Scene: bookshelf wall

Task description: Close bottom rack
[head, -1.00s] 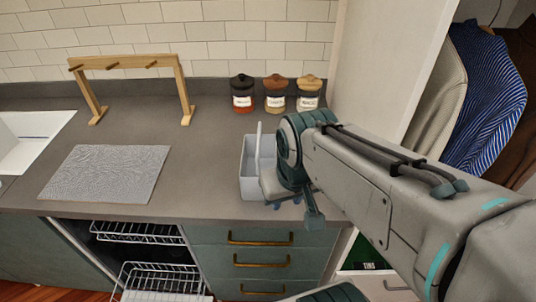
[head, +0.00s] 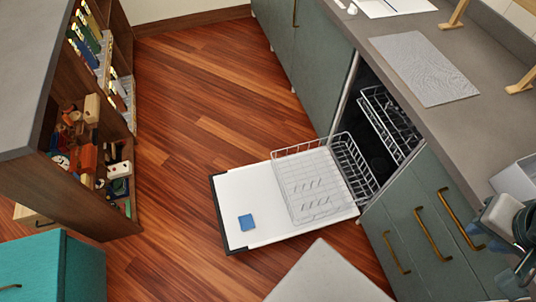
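The bottom rack (head: 318,184) of the dishwasher is a white wire basket. It is pulled out over the lowered white dishwasher door (head: 238,195) and looks empty. The upper rack (head: 388,118) sits inside the dark dishwasher opening. My gripper (head: 520,278) is at the lower right edge, beside the drawer fronts and well apart from the rack. It is partly cut off, and its fingers are too unclear to tell whether it is open.
Green drawers (head: 430,230) with brass handles stand right of the dishwasher. A shelf island (head: 60,185) with toys and books is at the left. The wooden floor (head: 205,90) between is clear.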

